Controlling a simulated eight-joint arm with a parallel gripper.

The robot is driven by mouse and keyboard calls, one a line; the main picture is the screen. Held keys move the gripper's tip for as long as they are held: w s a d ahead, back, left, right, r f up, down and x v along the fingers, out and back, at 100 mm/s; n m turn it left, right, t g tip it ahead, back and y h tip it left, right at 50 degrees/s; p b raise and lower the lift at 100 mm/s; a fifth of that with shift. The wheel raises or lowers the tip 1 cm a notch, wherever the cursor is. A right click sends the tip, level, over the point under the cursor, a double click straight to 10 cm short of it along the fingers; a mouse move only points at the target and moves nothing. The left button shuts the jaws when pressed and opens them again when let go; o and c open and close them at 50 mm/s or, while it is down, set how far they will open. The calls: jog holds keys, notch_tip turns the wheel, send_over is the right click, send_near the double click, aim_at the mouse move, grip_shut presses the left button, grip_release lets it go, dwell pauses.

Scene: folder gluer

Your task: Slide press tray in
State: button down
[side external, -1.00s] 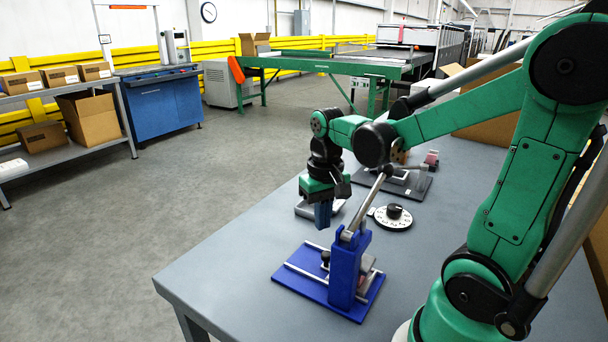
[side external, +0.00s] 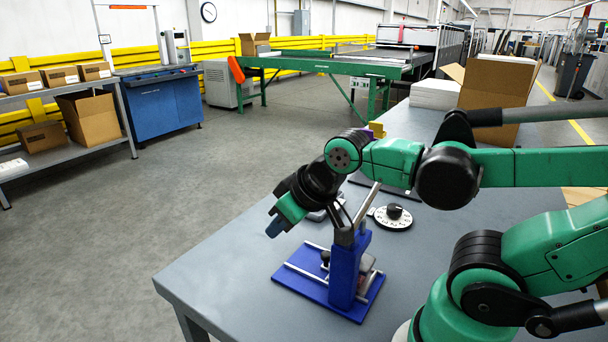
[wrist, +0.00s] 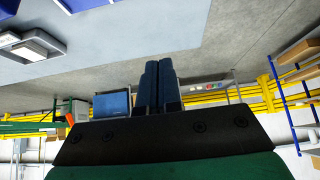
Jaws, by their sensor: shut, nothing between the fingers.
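The blue press (side external: 344,268) stands on a blue base plate near the front of the grey table, its silver lever raised. Light rails run across the plate, and a small black knob (side external: 325,257) sits between them, left of the upright. The tray under the press is mostly hidden by the upright. My gripper (side external: 274,228) is tilted, above and left of the press, apart from it. In the wrist view its two dark blue fingers (wrist: 158,66) are together and empty. A corner of blue (wrist: 86,4) shows at the top edge there.
A white dial with a black knob (side external: 394,214) lies behind the press. A grey device (wrist: 32,46) shows in the wrist view. A cardboard box (side external: 492,98) and white stack (side external: 435,94) stand at the table's back. The table's front left is clear.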

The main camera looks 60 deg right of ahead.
jog(key=c, duration=1)
grip_release()
jog(key=shift+d, duration=0.1)
jog(key=shift+o, duration=0.5)
jog(key=shift+w+d+f+n+g, duration=0.1)
jog(key=shift+d+f+n+g, duration=0.15)
jog(key=shift+n+g, duration=0.25)
jog(key=n+g+h, duration=0.3)
jog(key=n+g, duration=0.5)
jog(key=g, duration=0.1)
send_over(327, 254)
jog(key=w+a, duration=0.2)
notch_tip(327, 254, down, 5)
jog(key=shift+x, duration=2.8)
jog(key=shift+d, duration=0.1)
grip_shut()
jog(key=shift+s, duration=0.1)
